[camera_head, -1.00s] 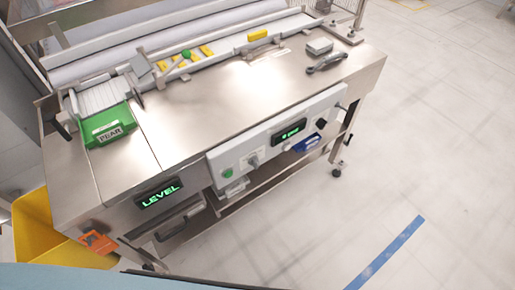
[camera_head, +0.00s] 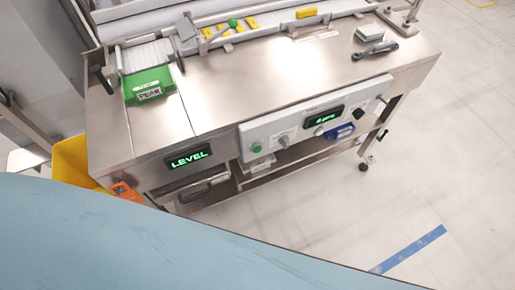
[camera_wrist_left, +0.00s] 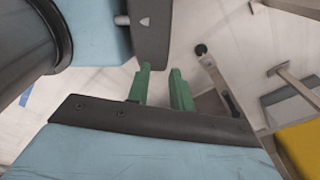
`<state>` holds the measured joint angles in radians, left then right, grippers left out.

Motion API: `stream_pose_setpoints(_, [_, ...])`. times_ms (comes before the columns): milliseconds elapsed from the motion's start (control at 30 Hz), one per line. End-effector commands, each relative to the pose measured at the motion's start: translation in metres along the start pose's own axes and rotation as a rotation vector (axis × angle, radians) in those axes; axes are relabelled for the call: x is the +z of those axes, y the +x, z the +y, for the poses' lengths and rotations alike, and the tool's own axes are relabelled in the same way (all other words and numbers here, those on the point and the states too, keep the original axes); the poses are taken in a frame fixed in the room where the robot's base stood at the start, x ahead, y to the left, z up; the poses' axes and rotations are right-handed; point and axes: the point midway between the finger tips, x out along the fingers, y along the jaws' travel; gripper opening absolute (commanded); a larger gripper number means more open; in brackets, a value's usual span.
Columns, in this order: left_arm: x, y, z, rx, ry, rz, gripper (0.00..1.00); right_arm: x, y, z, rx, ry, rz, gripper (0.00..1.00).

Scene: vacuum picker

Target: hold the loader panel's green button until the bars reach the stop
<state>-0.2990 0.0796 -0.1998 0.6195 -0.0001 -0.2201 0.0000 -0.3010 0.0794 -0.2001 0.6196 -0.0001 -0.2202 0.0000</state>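The loader panel (camera_head: 285,131) is a light grey strip on the front of a steel machine in the head view. Its round green button (camera_head: 257,148) is near the left end, with nothing touching it. A knob and a small lit green display (camera_head: 323,117) are to its right; the display text is too small to read surely. Yellow bars (camera_head: 306,13) lie along the track at the back, near a green-knobbed lever (camera_head: 233,23). My left gripper (camera_wrist_left: 161,84) shows in the left wrist view with its two green fingers apart and nothing between them. My right gripper is out of view.
A green PEAR block (camera_head: 147,84) sits at the track's left end. A LEVEL display (camera_head: 188,158) and an orange tag (camera_head: 125,191) are on the front left. A yellow bin (camera_head: 72,160) stands at left. A dark-handled tool (camera_head: 375,50) lies on the steel top. Floor at right is clear.

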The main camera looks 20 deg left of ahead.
Motion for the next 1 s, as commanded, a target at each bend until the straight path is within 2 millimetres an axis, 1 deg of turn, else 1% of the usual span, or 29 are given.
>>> stream_pose_setpoints(33, [0.0004,0.0,0.0001,0.0,0.0,-0.001,0.15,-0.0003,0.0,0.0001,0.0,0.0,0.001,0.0])
stream_pose_setpoints(133, [0.0006,0.0,0.0002,0.0,0.0,-0.001,0.02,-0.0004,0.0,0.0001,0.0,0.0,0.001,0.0])
stream_pose_setpoints(167, [0.0006,0.0,0.0002,0.0,0.0,-0.001,0.0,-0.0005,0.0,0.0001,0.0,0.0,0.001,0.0])
stream_pose_setpoints(1000, [0.0009,-0.0001,0.0004,0.001,0.0,-0.001,0.0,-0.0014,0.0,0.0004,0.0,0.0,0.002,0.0])
